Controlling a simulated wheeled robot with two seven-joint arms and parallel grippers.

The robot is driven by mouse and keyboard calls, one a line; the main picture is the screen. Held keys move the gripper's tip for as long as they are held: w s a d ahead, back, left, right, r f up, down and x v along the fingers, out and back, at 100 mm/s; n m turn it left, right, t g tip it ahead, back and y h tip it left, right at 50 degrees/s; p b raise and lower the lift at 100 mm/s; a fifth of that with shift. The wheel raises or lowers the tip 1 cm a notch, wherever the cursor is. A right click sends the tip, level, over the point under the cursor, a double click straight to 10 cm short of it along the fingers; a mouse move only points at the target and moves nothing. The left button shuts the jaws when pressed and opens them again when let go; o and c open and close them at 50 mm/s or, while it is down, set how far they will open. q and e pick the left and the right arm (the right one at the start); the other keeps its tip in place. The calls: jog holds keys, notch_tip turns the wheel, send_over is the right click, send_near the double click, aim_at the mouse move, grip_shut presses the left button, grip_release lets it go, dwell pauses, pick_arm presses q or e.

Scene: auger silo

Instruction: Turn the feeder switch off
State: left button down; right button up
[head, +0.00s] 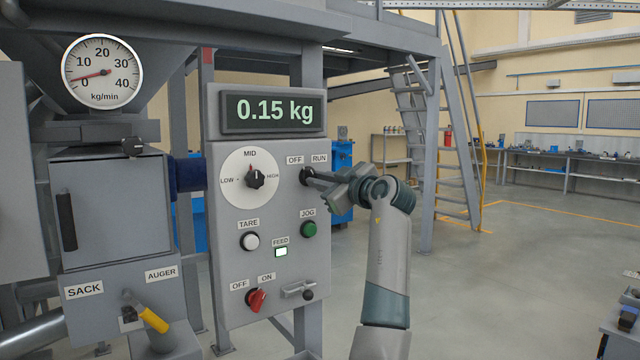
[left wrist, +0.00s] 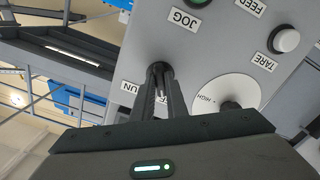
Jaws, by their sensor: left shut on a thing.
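A black OFF/RUN switch knob (head: 306,176) sits at the upper right of the grey control panel (head: 225,255), under its labels. My left gripper (head: 312,177) reaches it from the right and is shut on it. In the left wrist view, the fingers (left wrist: 160,88) close around the dark knob (left wrist: 158,68); they hide much of it, so I cannot tell its exact setting. Lower on the panel is a red OFF/ON switch (head: 257,300), its handle tilted to the upper right. The FEED lamp (head: 281,252) is lit. My right gripper is not in view.
The panel also bears a LOW-MID-HIGH dial (head: 256,177), a white TARE button (head: 249,241), a green JOG button (head: 309,229) and a display (head: 274,111) reading 0.15 kg. A yellow-handled lever (head: 152,319) stands at lower left.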

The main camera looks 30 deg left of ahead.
pick_arm(q)
jog(key=shift+r, duration=0.1)
jog(key=c, duration=1.8)
grip_release()
jog(key=shift+a, duration=0.1)
jog(key=shift+o, duration=0.2)
